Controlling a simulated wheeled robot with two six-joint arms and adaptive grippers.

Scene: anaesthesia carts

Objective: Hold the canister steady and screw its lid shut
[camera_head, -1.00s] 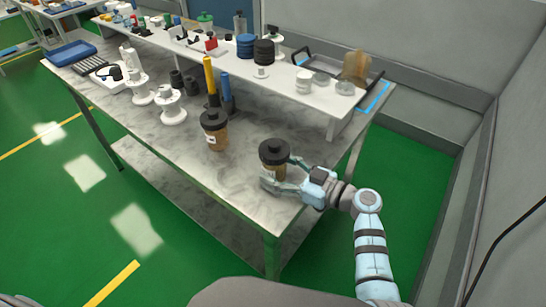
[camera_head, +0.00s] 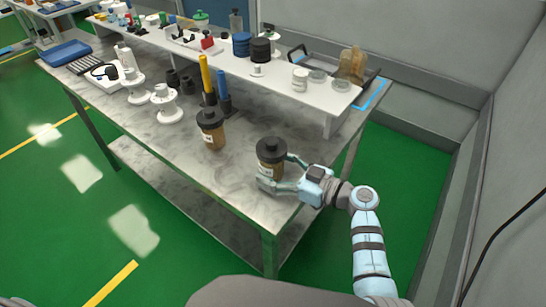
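An amber canister (camera_head: 267,169) with a black lid (camera_head: 271,150) stands upright near the right front corner of the grey worktable (camera_head: 235,180). A pale label shows on its side. My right gripper (camera_head: 273,172) reaches in from the right at low height. One finger lies behind the canister's right side and the other in front of its lower part. Whether both fingers press on it is too small to tell. How tightly the lid sits cannot be seen. A second amber canister (camera_head: 213,138) with a black knobbed lid stands to the left. My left gripper is not in view.
A yellow cylinder (camera_head: 205,75) and a blue one (camera_head: 222,85) stand behind the second canister. White spool-like stands (camera_head: 166,105) are further left. A raised white shelf (camera_head: 290,90) with jars and containers runs along the back. The table's front middle is bare.

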